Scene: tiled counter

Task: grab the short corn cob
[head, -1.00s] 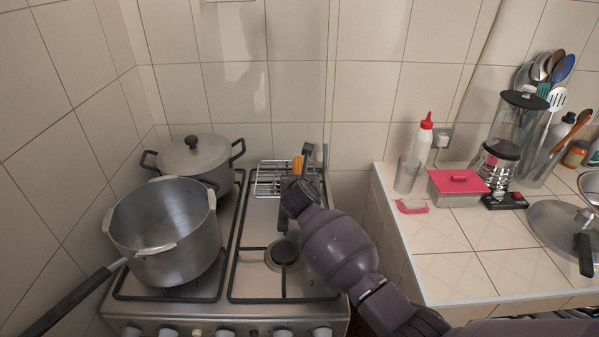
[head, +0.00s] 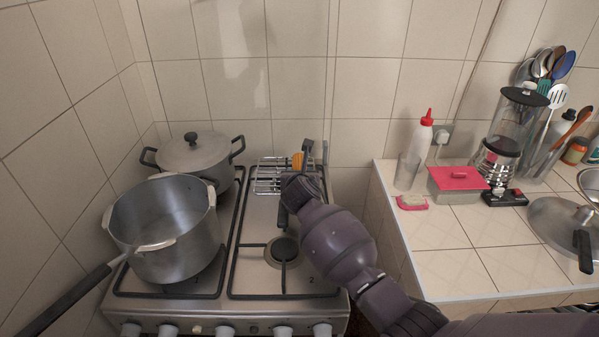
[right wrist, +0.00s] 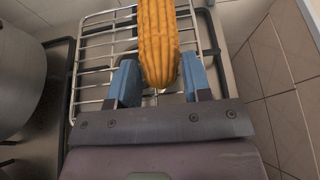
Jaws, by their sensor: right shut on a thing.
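The corn cob (head: 297,160) is yellow-orange and lies over the wire rack at the back of the stove, mostly hidden by my right arm in the head view. In the right wrist view the cob (right wrist: 158,35) points toward me between the two blue fingers, and its far end is cut off by the top edge. My right gripper (right wrist: 157,80) is shut on the cob near its near end. My left gripper is not in view.
The wire rack (head: 268,176) sits under the cob on the stove. A large open pot (head: 165,235) and a lidded pot (head: 195,158) stand to the left. The counter at right holds a red-lidded box (head: 459,190), a bottle (head: 421,145) and a blender (head: 507,140).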

